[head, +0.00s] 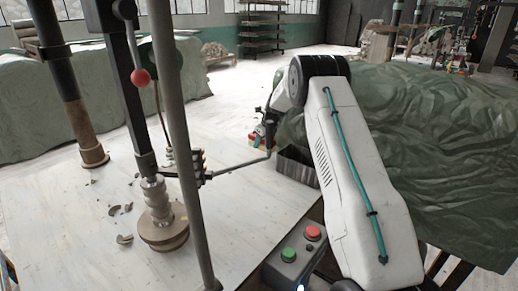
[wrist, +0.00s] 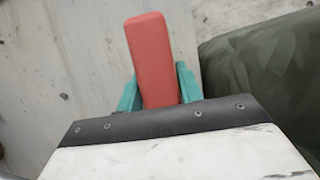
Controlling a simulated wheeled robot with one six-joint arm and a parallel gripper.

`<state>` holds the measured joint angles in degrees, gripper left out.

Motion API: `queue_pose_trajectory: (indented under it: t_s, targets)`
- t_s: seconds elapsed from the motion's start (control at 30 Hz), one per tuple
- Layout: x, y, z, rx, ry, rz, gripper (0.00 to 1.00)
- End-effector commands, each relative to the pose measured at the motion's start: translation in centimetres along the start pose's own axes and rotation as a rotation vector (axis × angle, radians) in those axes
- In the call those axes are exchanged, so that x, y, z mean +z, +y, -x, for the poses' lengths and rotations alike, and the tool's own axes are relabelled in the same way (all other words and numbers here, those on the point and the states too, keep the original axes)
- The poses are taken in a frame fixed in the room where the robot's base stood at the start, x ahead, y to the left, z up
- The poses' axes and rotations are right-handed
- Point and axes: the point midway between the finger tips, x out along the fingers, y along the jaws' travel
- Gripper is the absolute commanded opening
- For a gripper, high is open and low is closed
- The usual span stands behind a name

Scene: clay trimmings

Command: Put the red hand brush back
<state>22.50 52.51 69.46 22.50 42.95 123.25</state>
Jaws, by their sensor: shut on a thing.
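The red hand brush (wrist: 152,60) shows in the wrist view as a long red block between the teal fingers. My gripper (wrist: 158,88) is shut on it. In the head view my gripper (head: 262,138) is small and far off, over the far right part of the pale table (head: 110,250). A bit of red from the brush (head: 257,130) shows there. The brush's bristles cannot be made out. I cannot tell whether the brush touches anything below it.
A dark open crate (head: 296,165) stands at the table's right edge, below my arm. A machine with a round base (head: 163,232) and upright posts stands on the table. Dark clay trimmings (head: 124,239) lie left of it. A button box (head: 295,257) is in front. Green sheeting (head: 440,140) covers the right.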

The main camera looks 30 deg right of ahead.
Motion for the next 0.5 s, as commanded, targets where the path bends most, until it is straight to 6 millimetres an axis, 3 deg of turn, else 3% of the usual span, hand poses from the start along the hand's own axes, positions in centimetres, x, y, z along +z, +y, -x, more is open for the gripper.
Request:
queue_pose_trajectory:
  t_s: [0.2, 0.5]
  targets:
    - [-1.1, 0.1, -2.7, 0.001, 0.001, 0.002, 0.18]
    - [-1.0, 0.3, -2.9, 0.002, 0.001, 0.004, 0.18]
